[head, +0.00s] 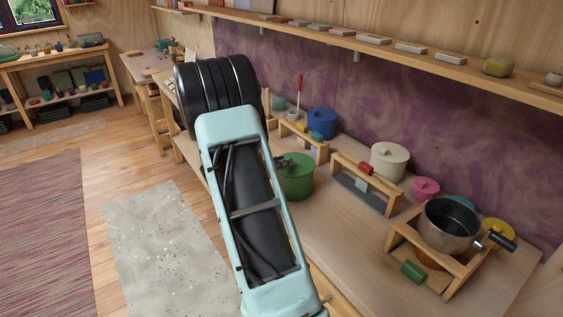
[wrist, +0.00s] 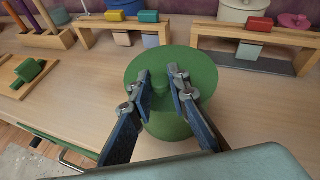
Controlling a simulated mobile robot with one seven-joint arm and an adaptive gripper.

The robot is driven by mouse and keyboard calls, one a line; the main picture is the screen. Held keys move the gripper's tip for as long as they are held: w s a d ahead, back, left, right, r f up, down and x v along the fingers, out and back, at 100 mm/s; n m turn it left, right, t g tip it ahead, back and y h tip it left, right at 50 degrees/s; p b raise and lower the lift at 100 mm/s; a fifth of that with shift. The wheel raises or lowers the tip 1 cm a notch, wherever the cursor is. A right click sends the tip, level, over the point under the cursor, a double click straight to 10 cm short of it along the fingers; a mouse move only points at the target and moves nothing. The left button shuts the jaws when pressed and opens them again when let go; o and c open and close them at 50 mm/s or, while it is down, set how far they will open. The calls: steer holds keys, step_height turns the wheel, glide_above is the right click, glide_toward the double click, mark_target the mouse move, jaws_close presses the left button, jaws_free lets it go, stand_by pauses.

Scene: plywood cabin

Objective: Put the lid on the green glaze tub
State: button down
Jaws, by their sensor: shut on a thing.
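The green glaze tub (head: 297,183) stands on the workbench, partly behind my arm in the head view. In the wrist view the tub (wrist: 168,128) is below my fingers, with the round green lid (wrist: 192,68) over its top. My gripper (wrist: 158,76) is shut on the lid's small green knob (wrist: 152,68), one finger on each side. The lid looks level and lined up with the tub. I cannot tell whether it rests fully on the rim. In the head view my arm hides most of the gripper.
Behind the tub are low wooden stands, one with a red block (head: 366,167). A cream lidded pot (head: 389,162), blue pot (head: 322,122) and pink pot (head: 425,188) stand along the wall. A steel saucepan (head: 449,225) sits at the right.

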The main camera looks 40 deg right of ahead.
steer(key=shift+f, duration=0.1)
steer(key=c, duration=1.8)
jaws_free()
steer(key=shift+o, duration=0.2)
steer(key=v, duration=1.2)
